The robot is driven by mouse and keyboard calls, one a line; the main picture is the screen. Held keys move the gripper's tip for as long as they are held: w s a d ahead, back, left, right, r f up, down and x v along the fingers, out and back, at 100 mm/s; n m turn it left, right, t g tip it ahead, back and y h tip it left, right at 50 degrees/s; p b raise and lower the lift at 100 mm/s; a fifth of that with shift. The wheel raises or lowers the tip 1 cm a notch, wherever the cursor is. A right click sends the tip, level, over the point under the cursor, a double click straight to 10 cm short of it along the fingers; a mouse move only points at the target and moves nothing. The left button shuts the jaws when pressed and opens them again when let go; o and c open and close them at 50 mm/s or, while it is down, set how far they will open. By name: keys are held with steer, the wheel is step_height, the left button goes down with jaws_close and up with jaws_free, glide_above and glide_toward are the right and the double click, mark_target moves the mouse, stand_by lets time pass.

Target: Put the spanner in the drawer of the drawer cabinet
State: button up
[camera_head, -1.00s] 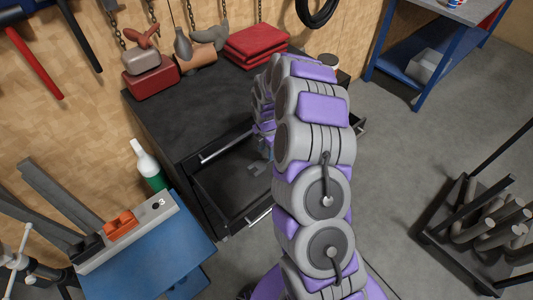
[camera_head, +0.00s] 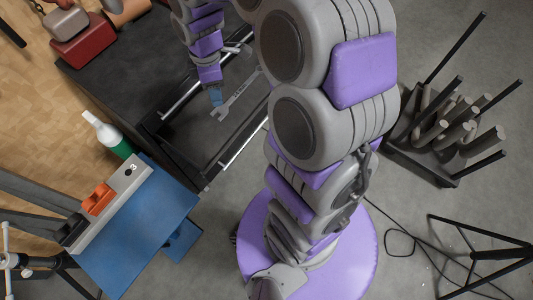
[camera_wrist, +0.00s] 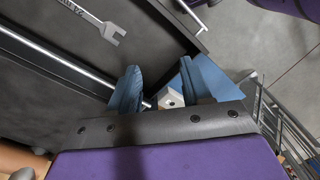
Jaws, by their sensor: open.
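The grey metal spanner (camera_head: 236,94) lies in the open black drawer (camera_head: 190,147) of the dark drawer cabinet (camera_head: 112,78). Its open-ended jaw points toward the drawer's front left in the head view. It also shows at the top of the wrist view (camera_wrist: 88,15), flat on the dark drawer floor. My gripper (camera_head: 215,98) is beside the spanner's jaw end in the head view, pointing down. In the wrist view its two blue fingers (camera_wrist: 158,70) are spread apart with nothing between them, and the spanner is outside them.
A blue-topped stand (camera_head: 140,225) with an orange block (camera_head: 98,199) is left of the drawer. A green-and-white bottle (camera_head: 110,136) stands between it and the cabinet. A red box (camera_head: 84,40) sits on the cabinet.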

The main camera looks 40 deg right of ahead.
steer(key=s+r+m, duration=0.3)
steer(key=s+m, duration=0.4)
steer(key=s, duration=0.6)
steer(key=s+a+r+m+g, duration=0.1)
steer(key=s+r+m, duration=0.2)
steer(key=s+m, duration=0.4)
steer(key=s, duration=0.6)
steer(key=shift+a, duration=0.25)
